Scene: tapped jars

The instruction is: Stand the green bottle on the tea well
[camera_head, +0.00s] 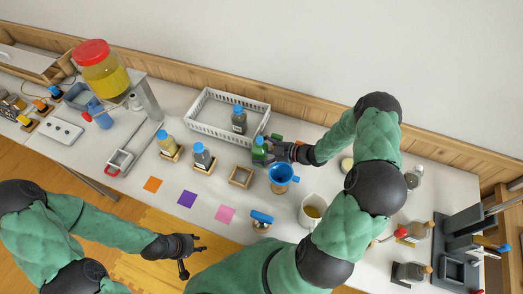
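I see no label that tells which well is the tea well. My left gripper (188,256) is open and empty, low at the front of the table.
Wooden wells to the left hold a yellow bottle (167,143) and a grey bottle (203,156). The white basket (213,133) holds a dark bottle (239,120). Coloured squares (187,198) lie in front.

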